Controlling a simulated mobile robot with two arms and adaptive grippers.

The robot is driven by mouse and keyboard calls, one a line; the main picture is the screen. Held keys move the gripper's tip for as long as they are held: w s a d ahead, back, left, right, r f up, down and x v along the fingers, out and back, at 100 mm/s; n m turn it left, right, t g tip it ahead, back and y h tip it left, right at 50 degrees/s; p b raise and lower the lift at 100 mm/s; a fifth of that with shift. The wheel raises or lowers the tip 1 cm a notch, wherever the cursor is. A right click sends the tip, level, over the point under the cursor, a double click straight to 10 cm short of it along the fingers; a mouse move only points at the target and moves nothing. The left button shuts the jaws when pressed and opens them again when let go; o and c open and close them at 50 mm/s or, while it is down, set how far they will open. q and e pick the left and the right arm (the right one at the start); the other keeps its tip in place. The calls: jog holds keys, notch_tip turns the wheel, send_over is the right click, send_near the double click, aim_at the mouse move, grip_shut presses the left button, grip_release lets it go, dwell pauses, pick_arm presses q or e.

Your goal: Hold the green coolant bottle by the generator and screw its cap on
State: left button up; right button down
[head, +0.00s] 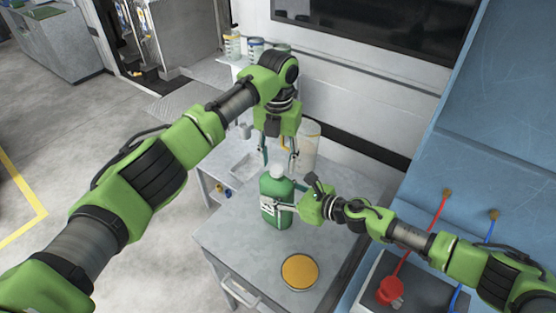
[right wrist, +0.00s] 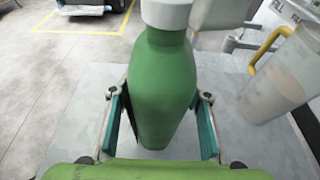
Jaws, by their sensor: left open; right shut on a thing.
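The green coolant bottle (head: 270,190) stands upright on a grey cabinet top. It also fills the middle of the right wrist view (right wrist: 163,85). A white cap (head: 278,171) sits at the bottle's mouth; I cannot tell how tightly. Its lower part shows at the top of the right wrist view (right wrist: 166,13). My right gripper (head: 284,207) is shut on the bottle's body, a finger on each side (right wrist: 160,100). My left gripper (head: 279,160) points down from above, open, its fingers around or just above the cap. The generator is not clearly identifiable.
A yellow-orange round lid (head: 300,271) lies on the cabinet top in front of the bottle. A translucent jug (head: 306,145) stands close behind my left gripper. A blue panel (head: 480,150) with red and blue hoses rises at right. Small containers (head: 255,48) stand at the back.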

pick_arm(q)
jog(key=shift+r, duration=2)
